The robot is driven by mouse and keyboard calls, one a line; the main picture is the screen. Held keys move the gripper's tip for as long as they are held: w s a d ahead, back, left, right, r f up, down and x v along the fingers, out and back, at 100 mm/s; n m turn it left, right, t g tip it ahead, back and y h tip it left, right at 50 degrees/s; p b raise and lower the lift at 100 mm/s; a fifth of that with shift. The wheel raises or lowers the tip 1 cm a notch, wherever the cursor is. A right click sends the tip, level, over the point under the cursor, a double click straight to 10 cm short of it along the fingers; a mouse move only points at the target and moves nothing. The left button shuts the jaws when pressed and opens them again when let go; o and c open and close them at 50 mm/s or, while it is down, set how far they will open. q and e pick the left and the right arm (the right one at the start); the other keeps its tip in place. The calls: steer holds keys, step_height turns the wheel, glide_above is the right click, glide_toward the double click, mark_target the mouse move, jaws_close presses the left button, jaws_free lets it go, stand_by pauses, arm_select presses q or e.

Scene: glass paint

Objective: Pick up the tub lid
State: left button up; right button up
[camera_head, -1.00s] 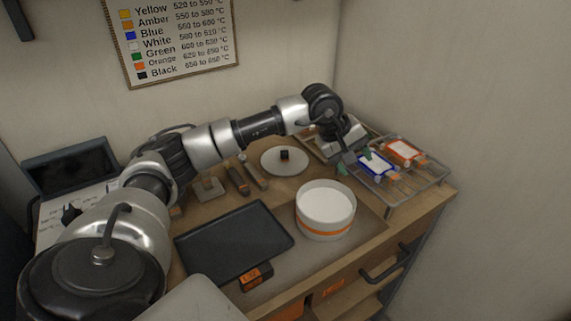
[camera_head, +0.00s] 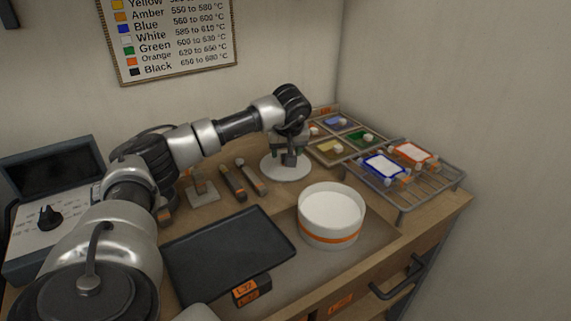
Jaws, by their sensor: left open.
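The tub lid (camera_head: 279,173) is a flat, pale grey disc with a dark knob in its middle. It lies on the workbench behind the white tub. My left gripper (camera_head: 289,159) is open and points down over the lid, with its fingers at the knob, which they mostly hide. I cannot tell whether the fingers touch the knob. The tub (camera_head: 330,240) is round and white with an orange band. It stands uncovered, with white material inside. My right gripper is not in view.
A black tray (camera_head: 190,262) lies left of the tub. A wire rack (camera_head: 402,207) with a blue-framed and an orange-framed piece stands at the right. Behind it is a tray with coloured pieces (camera_head: 326,147). Two tools (camera_head: 233,186) lie left of the lid. A control box (camera_head: 50,240) stands far left.

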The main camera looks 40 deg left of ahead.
mark_target(275, 169)
arm_select(q)
steer(key=x, duration=0.3)
steer(key=shift+a+f, duration=0.1)
steer(key=shift+f, duration=0.05)
steer(key=shift+c, duration=0.4)
jaws_close()
